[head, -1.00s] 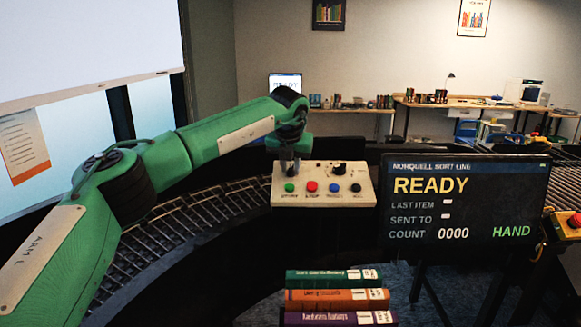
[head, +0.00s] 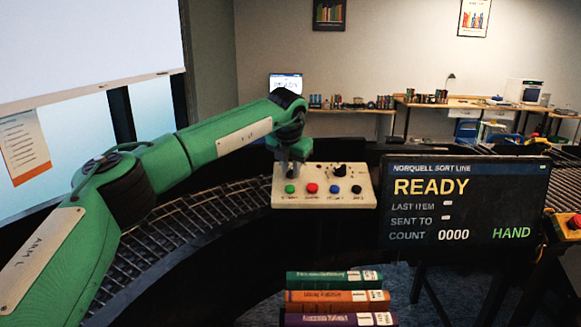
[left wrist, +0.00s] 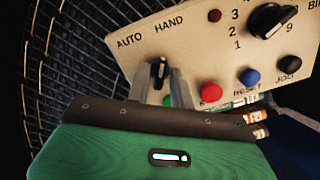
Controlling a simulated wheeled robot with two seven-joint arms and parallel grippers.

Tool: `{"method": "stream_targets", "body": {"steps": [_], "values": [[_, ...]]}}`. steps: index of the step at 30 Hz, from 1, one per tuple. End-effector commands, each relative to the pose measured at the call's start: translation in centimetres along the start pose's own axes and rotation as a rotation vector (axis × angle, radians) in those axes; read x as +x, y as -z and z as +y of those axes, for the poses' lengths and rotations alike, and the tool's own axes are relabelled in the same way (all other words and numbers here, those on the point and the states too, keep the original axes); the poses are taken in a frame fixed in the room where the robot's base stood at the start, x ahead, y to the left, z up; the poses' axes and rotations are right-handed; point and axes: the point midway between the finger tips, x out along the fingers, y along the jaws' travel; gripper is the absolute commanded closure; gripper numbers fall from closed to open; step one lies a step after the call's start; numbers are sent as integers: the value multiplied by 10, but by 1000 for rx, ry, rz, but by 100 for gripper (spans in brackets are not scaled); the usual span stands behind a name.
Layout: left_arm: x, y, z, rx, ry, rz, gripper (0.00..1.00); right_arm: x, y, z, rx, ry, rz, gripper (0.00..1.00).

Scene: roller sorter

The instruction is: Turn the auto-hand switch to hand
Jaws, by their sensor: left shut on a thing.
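The cream control panel (head: 325,197) stands in the middle of the head view. The auto-hand switch (left wrist: 158,68) is a small black knob with a pale pointer line, below the words AUTO and HAND in the left wrist view. My left gripper (left wrist: 163,82) is shut on the knob, one finger on each side; it also shows over the panel's left end in the head view (head: 291,168). The pointer is upright in that view, and its exact setting is hard to tell. The display screen (head: 465,205) reads READY and, in green, HAND. My right gripper is not in view.
The panel has green, red, blue and black buttons and a black numbered dial (left wrist: 271,20). A curved roller conveyor (head: 165,235) runs behind and left. Several books (head: 335,300) are stacked in front. A red emergency button (head: 573,222) is at the right edge.

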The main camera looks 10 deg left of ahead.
Motion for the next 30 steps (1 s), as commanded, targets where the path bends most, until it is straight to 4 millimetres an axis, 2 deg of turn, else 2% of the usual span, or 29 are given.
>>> {"method": "stream_targets", "body": {"steps": [2, 3, 4, 13, 17, 20, 30], "values": [[-2, -1, 1, -1, -1, -5, 100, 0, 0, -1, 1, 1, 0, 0], [-2, -1, 1, -1, -1, -5, 71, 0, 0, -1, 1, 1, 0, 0], [-2, -1, 1, -1, -1, -5, 67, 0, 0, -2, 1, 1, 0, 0], [-2, 0, 0, -1, -1, -2, 67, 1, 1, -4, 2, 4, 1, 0], [-12, 0, 0, -1, -1, -3, 67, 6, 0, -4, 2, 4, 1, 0], [-29, 0, 0, -1, -2, -5, 67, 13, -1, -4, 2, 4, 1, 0], [-106, -1, 0, -2, -1, -5, 67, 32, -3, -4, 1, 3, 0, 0]]}}
